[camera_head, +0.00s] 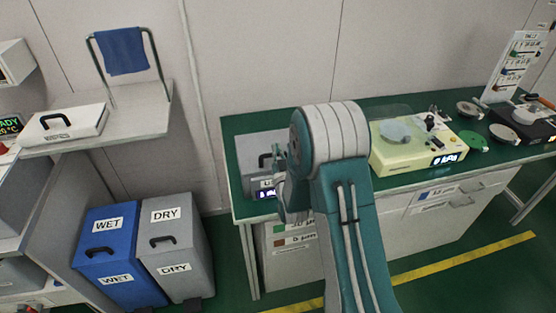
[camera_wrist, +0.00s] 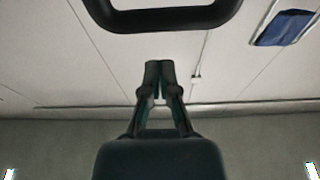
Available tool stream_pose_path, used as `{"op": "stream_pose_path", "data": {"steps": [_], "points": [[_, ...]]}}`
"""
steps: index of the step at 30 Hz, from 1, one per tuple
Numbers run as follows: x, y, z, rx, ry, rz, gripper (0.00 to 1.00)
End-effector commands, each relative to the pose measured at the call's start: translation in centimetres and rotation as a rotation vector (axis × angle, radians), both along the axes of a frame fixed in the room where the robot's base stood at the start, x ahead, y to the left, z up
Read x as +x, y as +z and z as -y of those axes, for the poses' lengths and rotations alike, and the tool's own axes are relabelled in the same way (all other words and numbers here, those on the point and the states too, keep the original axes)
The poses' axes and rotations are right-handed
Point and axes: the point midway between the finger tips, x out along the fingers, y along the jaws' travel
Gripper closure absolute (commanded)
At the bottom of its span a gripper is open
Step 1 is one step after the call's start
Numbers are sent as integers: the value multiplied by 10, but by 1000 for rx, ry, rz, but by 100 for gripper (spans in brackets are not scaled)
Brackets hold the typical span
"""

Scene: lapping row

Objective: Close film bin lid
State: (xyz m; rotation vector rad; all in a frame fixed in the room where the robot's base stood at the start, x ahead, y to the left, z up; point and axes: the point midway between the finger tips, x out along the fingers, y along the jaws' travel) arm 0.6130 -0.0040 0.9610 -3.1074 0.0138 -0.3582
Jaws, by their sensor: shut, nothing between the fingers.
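A grey box with a dark handle (camera_head: 247,153) stands at the left end of the green bench, partly hidden by my arm. It is the likeliest film bin, but its label is mostly covered. Its grey upper panel shows; I cannot tell how far the lid is open. My gripper (camera_head: 278,150) is beside this handle at the box's right side, partly hidden behind my wrist. In the wrist view my gripper (camera_wrist: 159,66) is shut and empty, its fingertips together. A black handle (camera_wrist: 165,20) crosses the top of that view, apart from the fingertips in the picture.
A blue WET bin (camera_head: 118,255) and a grey DRY bin (camera_head: 178,245) stand left of the bench, lids down. A pale yellow machine (camera_head: 415,155) is right of my arm. A blue cloth (camera_head: 123,50) hangs on a rack above a shelf (camera_head: 140,118).

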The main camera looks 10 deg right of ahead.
Motion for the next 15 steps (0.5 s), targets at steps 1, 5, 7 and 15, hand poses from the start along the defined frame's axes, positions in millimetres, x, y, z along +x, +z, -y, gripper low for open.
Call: {"op": "stream_pose_path", "data": {"steps": [1,5,7,15], "points": [[4,9,0,0,0,9,100],[-10,-11,0,0,-1,2,100],[-16,-18,0,0,-1,3,100],[-46,-53,0,0,-1,6,100]]}}
